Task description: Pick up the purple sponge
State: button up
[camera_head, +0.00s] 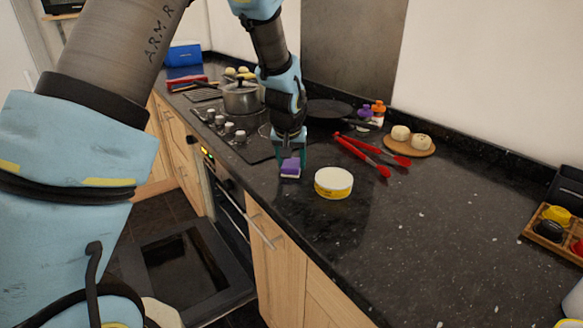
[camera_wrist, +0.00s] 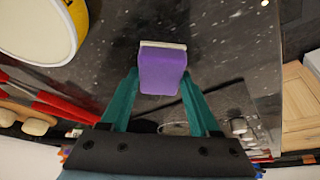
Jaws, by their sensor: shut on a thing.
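The purple sponge (camera_head: 290,168) is a small purple block with a pale layer, near the front edge of the dark counter, left of a yellow-and-white tub. My gripper (camera_head: 291,150) reaches down over it with teal fingers. In the wrist view the sponge (camera_wrist: 162,70) sits between the two teal fingertips (camera_wrist: 160,82), which are shut on its sides. I cannot tell whether the sponge still touches the counter.
The round tub (camera_head: 333,183) stands close right of the gripper. Red tongs (camera_head: 365,155) lie behind it. A hob with a pot (camera_head: 241,98) is to the left, and the oven door (camera_head: 185,265) hangs open below.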

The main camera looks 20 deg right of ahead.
aim_at(292, 163)
jog(key=c, duration=0.7)
notch_tip(292, 163, up, 10)
jog(key=b, duration=0.2)
jog(key=shift+b, duration=0.3)
jog(key=shift+c, duration=0.2)
jog(key=o, duration=0.9)
jog(key=c, duration=0.6)
jog(key=shift+c, duration=0.3)
